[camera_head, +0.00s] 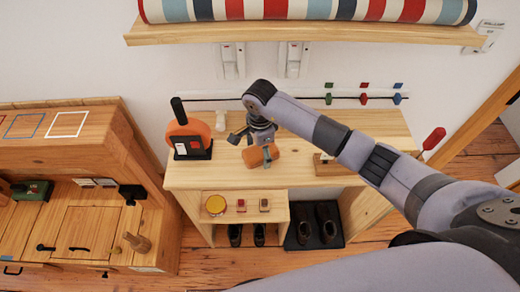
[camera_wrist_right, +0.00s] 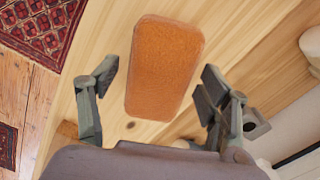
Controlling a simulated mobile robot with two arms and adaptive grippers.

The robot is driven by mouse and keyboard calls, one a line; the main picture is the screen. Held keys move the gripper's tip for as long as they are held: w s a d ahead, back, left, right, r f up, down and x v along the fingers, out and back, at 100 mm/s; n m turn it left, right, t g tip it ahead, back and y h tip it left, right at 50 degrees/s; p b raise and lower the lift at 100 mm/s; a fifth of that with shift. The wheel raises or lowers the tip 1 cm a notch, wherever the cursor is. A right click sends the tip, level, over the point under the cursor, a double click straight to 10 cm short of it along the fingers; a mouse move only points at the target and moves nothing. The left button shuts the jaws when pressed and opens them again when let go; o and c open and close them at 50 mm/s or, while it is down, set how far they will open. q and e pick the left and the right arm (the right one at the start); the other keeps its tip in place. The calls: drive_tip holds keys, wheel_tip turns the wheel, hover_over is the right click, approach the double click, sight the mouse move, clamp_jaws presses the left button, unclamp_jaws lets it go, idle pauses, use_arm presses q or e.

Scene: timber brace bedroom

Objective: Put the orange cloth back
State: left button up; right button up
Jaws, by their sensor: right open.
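The orange cloth (camera_head: 262,156) lies folded on the wooden bench top (camera_head: 345,125), below my right gripper (camera_head: 254,140). In the right wrist view the cloth (camera_wrist_right: 163,68) is a rounded orange block on pale wood. My right gripper (camera_wrist_right: 158,85) is open there, with one finger to the left of the cloth and one to the right. Gaps show between the fingers and the cloth, so it is not gripped. My left gripper is not in view.
An orange disc (camera_head: 180,128) with a black stand (camera_head: 193,148) is left of the cloth. Dark shoes (camera_head: 327,220) are underneath. A striped roll (camera_head: 300,9) lies on the upper shelf.

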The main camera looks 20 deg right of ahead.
sight(260, 151)
drive_tip(key=shift+w+r+b, duration=0.1)
drive_tip(key=shift+r+b, duration=0.25)
drive_tip(key=shift+r, duration=0.1)
wheel_tip(260, 151, up, 11)
drive_tip(key=b, duration=0.3)
drive_tip(key=shift+r, duration=0.15)
